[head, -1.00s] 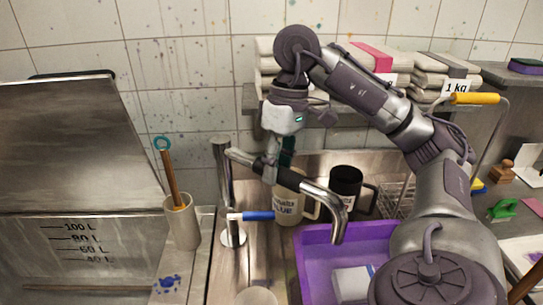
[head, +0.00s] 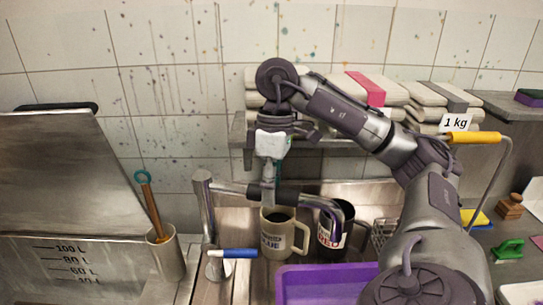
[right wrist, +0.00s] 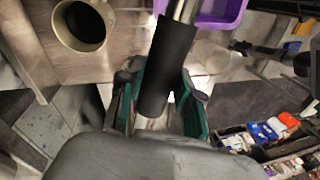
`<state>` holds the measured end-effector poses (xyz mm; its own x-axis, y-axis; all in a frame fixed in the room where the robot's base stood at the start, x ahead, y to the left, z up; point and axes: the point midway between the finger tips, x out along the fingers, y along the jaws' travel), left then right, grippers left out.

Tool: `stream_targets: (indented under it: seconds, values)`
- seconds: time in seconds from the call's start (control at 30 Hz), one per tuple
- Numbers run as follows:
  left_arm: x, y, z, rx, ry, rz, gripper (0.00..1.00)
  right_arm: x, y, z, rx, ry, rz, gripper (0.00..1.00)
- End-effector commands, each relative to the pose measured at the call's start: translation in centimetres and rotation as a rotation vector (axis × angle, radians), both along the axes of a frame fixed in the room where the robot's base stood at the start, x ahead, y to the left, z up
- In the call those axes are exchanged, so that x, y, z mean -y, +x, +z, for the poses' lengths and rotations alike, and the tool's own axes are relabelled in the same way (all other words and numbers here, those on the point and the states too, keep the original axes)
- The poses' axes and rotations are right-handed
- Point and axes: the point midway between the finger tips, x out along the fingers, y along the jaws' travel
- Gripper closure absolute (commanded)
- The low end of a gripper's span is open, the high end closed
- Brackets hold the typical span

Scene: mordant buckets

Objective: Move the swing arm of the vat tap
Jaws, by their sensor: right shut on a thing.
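The vat tap has an upright metal column (head: 208,225) with a blue lever (head: 238,253) low on it. Its swing arm (head: 228,188) runs to the right from the column top and ends in a down-bent spout in front of the black mug. A black sleeve (right wrist: 170,60) is around the arm; it also shows in the head view (head: 256,193). My right gripper (head: 269,188) comes down from above and is shut on the sleeve. In the right wrist view its green-lined fingers (right wrist: 158,98) lie on both sides of the sleeve. My left gripper is not in view.
A purple tub (head: 322,270) is in front. A pot with a brush (head: 167,255) stands left of the column. A shelf with bags (head: 352,88) is behind my right arm.

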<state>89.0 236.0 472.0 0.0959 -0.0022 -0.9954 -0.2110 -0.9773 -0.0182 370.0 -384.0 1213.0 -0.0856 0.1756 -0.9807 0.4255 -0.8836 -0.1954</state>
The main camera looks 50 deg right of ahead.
Motion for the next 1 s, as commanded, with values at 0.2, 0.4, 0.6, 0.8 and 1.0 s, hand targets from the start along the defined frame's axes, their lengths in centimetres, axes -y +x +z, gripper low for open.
stream_targets:
  seconds: [0.2,0.4,0.6,0.8,1.0]
  values:
    - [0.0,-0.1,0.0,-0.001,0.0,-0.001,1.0,0.0,0.0,0.1,0.002,0.0,-0.002,1.0]
    - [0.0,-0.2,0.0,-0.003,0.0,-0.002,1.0,0.0,0.0,0.1,0.002,0.0,-0.001,0.42]
    - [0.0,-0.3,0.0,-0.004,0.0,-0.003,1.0,0.0,0.0,0.0,0.002,0.001,0.0,0.4]
    - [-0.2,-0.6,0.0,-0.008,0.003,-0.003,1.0,0.0,0.1,0.2,0.003,0.0,0.0,0.4]
    - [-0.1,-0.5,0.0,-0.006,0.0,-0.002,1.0,0.1,0.2,1.0,0.007,-0.001,0.002,0.4]
